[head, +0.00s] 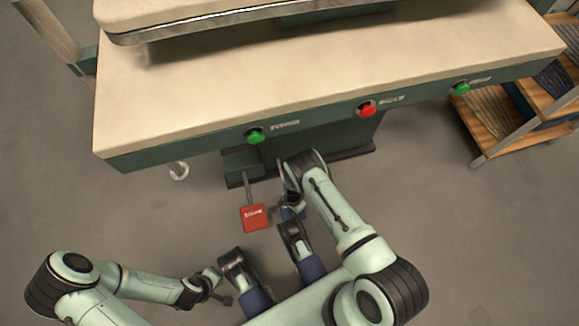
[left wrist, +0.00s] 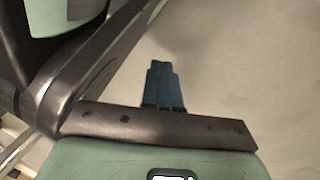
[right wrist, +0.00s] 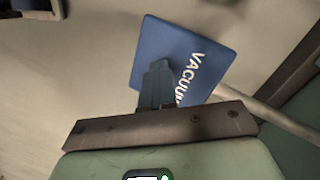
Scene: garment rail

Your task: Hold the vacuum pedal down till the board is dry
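The blue vacuum pedal (right wrist: 205,52), lettered "VACUUM", lies beyond my right fingertips in the right wrist view. In the head view only a bit of its blue (head: 293,213) shows, mostly covered by my right arm. My right gripper (right wrist: 157,66) has its fingers together with nothing between them. Its tips overlap the pedal's face in the picture; I cannot tell whether they press it. My left gripper (left wrist: 164,68) is shut and empty above bare floor. The pale padded board (head: 300,80) spans the top of the head view; its dampness cannot be judged.
A red pedal (head: 254,217) stands just left of the blue one. Green (head: 256,136), red (head: 367,109) and green (head: 461,89) buttons line the board's front edge. A wooden shelf rack (head: 500,130) stands at right. Grey floor lies clear at left.

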